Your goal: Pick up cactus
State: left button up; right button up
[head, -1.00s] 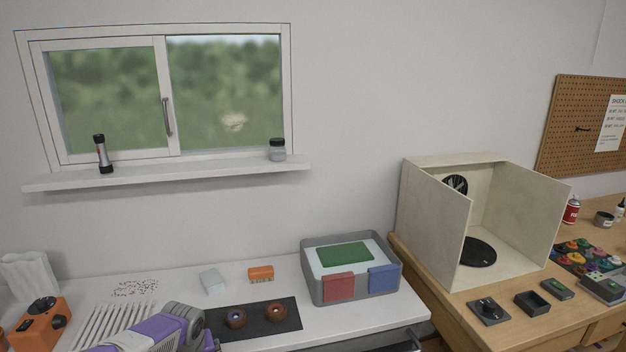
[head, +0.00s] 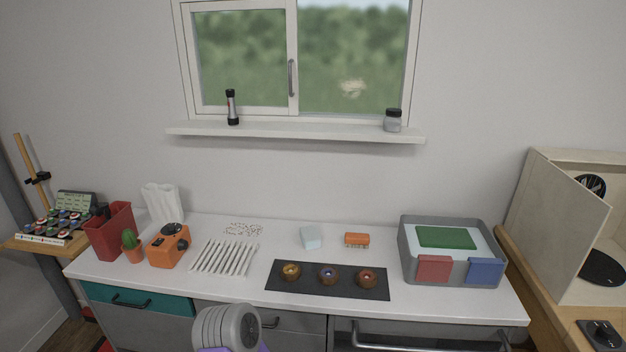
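A small green cactus in a terracotta pot (head: 132,246) stands upright near the left end of the white bench, in the head view. It is in front of a red bin (head: 110,231) and left of an orange device with a black knob (head: 168,246). A grey and purple part of my own arm shows at the bottom middle, in front of the bench. No gripper fingers show there. Nothing is seen touching the cactus.
The white bench (head: 215,285) also carries white rods (head: 224,258), a dark mat (head: 328,281) with brown ring-shaped parts, an orange brush (head: 357,240) and a grey tray (head: 451,250). A window sill (head: 296,132) juts out above. Drawers are below the bench top.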

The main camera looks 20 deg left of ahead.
aim_at(132, 246)
jog(key=u, duration=2)
jog(key=i, duration=1.1)
jog(key=u, duration=0.6)
